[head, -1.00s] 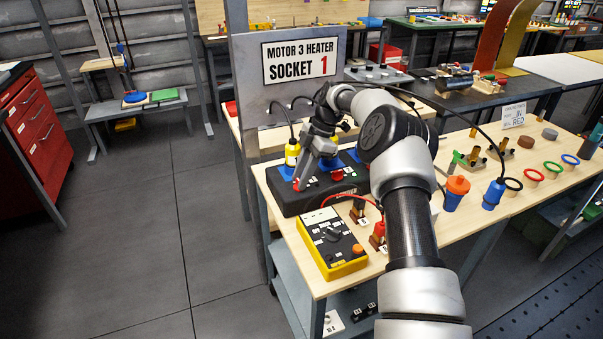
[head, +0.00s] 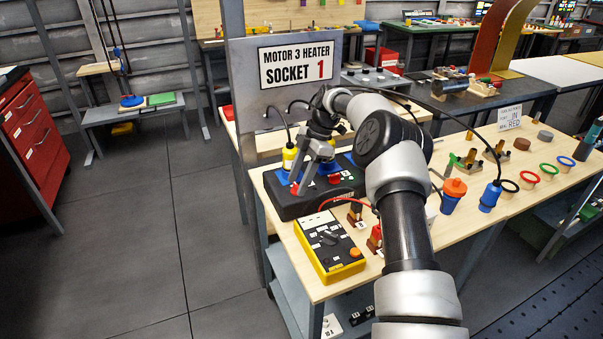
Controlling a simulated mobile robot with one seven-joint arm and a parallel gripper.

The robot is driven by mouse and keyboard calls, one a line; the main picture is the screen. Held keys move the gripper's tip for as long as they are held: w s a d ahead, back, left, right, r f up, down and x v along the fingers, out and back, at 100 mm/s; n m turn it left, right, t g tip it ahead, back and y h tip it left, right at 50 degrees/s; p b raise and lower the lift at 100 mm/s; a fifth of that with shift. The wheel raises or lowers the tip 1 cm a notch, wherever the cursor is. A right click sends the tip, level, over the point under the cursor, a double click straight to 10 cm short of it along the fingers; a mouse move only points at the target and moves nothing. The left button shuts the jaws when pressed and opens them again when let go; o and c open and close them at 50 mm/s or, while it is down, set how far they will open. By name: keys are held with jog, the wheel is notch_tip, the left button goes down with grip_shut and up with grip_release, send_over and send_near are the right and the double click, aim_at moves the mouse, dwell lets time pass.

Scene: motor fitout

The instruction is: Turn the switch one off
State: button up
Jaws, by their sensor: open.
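A black box (head: 290,206) stands on the wooden bench under the "Motor 3 Heater Socket 1" sign. Blue sockets show on its top, with a yellow plug (head: 289,158) and its cable at the left one. A red knob (head: 334,178) shows on its top, right of my fingers; small labels nearby are too small to read. My gripper (head: 299,190) points down over the left part of the box and is open. Its fingertips are close to the box top; I cannot tell whether they touch it. My gripper and wrist hide part of the top, and I cannot tell which control is switch one.
A yellow multimeter (head: 330,247) lies in front of the box, with a red lead beside it. The sign panel (head: 290,95) rises behind the box. An orange-capped blue plug (head: 453,193), a blue plug (head: 490,196) and several coloured rings stand to the right.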

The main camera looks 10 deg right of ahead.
jog(key=s+p+v, duration=0.1)
jog(key=p+v, duration=0.2)
jog(key=v, duration=0.8)
jog(key=shift+w+d+r, duration=0.2)
jog(key=shift+w+r, duration=0.2)
jog(key=shift+w, duration=0.1)
